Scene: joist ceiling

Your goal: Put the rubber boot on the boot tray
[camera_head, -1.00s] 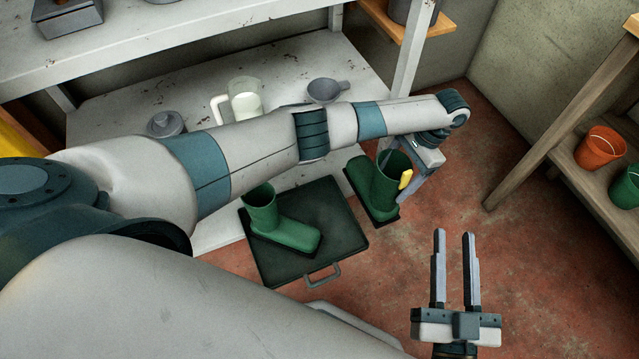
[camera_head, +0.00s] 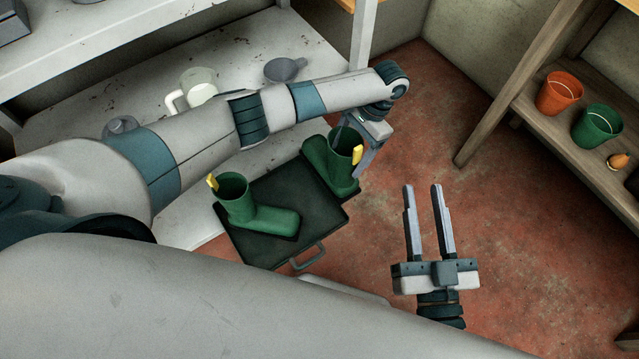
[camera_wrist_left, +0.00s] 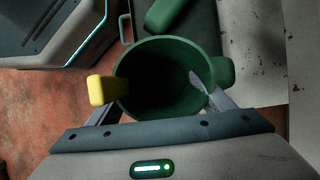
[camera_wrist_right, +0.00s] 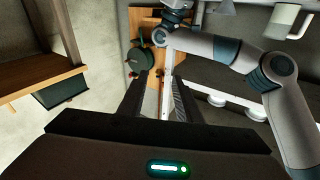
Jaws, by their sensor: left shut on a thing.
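A green rubber boot (camera_head: 343,172) with a yellow tab is held by my left gripper (camera_head: 367,148) at its upper end. It is upright over the right edge of the dark boot tray (camera_head: 268,249); I cannot tell whether it touches the tray. In the left wrist view the open top of the boot (camera_wrist_left: 165,104) lies between and around my fingers. A second green boot (camera_head: 262,218) with a yellow tab stands on the left part of the tray. My right gripper (camera_head: 422,188) is open and empty, above the floor right of the tray.
A white shelf (camera_head: 240,60) with a jug (camera_head: 199,88) and a grey funnel (camera_head: 285,69) is behind my left arm. A wooden shelf at right holds an orange pot (camera_head: 558,93) and a green pot (camera_head: 597,126). The red floor between is clear.

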